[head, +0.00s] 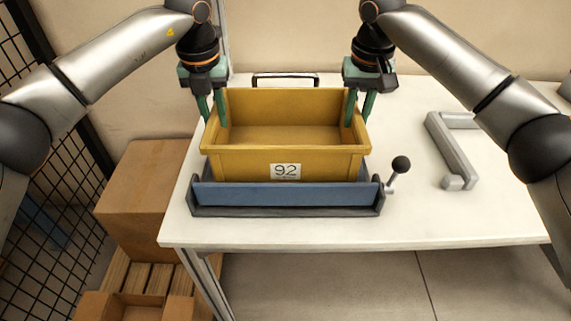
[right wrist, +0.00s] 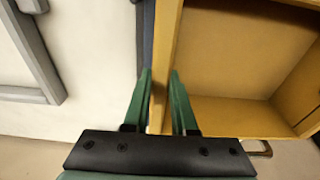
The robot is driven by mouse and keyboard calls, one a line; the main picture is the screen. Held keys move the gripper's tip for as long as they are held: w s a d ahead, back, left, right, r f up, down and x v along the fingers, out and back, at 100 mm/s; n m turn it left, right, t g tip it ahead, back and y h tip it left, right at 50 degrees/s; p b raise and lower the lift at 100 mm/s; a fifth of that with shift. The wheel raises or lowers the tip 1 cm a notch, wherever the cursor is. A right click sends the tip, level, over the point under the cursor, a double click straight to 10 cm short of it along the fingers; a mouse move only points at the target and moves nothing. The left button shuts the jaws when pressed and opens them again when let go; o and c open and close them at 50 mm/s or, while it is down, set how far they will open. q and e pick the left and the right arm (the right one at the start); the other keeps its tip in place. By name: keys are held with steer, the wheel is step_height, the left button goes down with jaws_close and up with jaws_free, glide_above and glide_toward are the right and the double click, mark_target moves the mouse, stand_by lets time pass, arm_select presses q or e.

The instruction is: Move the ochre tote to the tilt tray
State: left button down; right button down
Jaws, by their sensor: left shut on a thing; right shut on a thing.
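The ochre tote (head: 245,165), an open empty bin with a label reading 92, is upright over the blue tilt tray (head: 285,194). I cannot tell whether it rests in the tray or hangs just above it. My left gripper (head: 222,118) is shut on the tote's left wall. My right gripper (head: 358,118) is shut on its right wall. In the right wrist view, the green fingers (right wrist: 165,95) straddle the tote's wall (right wrist: 166,50). The tray's dark front edge and right-hand lever (head: 398,172) show; most of its bed is hidden beneath the tote.
A grey bracket-shaped piece (head: 452,155) lies on the white table (head: 460,215) to the right. A dark handle-like frame (head: 285,78) is behind the tote. Cardboard boxes (head: 145,200) on a pallet stand left of the table, beside a black mesh fence (head: 60,150).

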arm_select(q)
steer(key=shift+a+f, duration=0.2)
steer(key=shift+f, duration=0.25)
arm_select(e)
steer(key=shift+d+f, duration=0.2)
steer(key=shift+f, duration=0.25)
arm_select(q)
steer(key=c, duration=1.1)
jaws_free()
steer(key=shift+r, duration=0.2)
arm_select(e)
steer(key=c, duration=1.1)
jaws_free()
steer(key=shift+r, duration=0.2)
arm_select(q)
steer(key=o, duration=0.4)
steer(key=shift+d, duration=0.15)
arm_select(e)
steer(key=o, duration=0.4)
steer(key=shift+a, duration=0.15)
